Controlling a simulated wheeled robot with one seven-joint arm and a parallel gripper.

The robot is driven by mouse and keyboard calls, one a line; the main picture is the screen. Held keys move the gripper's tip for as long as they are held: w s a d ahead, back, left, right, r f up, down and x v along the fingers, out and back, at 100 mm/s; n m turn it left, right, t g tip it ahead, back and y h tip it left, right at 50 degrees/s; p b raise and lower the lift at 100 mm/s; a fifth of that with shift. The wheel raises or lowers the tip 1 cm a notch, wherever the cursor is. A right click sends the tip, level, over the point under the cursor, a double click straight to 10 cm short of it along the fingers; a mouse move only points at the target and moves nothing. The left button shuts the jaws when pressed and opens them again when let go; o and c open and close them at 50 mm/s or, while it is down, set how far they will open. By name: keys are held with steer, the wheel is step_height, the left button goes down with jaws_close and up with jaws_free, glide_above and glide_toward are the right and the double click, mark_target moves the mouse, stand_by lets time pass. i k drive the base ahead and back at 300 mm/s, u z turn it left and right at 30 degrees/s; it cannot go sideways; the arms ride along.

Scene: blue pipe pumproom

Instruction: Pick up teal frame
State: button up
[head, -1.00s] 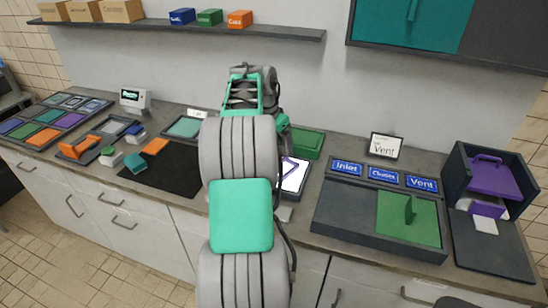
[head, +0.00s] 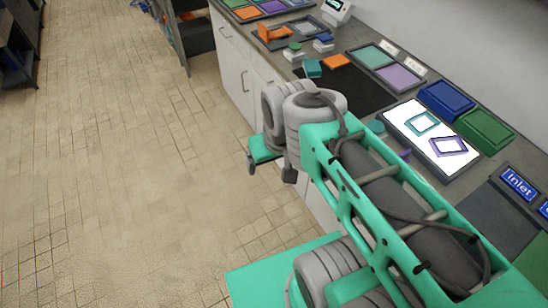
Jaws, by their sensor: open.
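The teal frame (head: 414,117) is a small hollow square lying on a bright white panel (head: 397,112) in a dark tray on the counter. A purple frame (head: 454,153) lies beside it on the same panel, nearer the lower right, apart from it. My gripper (head: 270,172) is open and appears empty, off the counter's front edge above the floor, well to the left of the teal frame. My arm crosses the lower right of the view and hides part of the counter front.
Blue (head: 446,101) and green (head: 486,131) lidded boxes stand behind the panel. A black mat (head: 345,92) lies to its left, with teal and orange blocks at its far edge. A tray with teal and purple plates (head: 398,77) is behind the mat. Open tiled floor (head: 120,180) fills the left.

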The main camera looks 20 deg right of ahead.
mark_target(420, 124)
steer(key=z, duration=1.8)
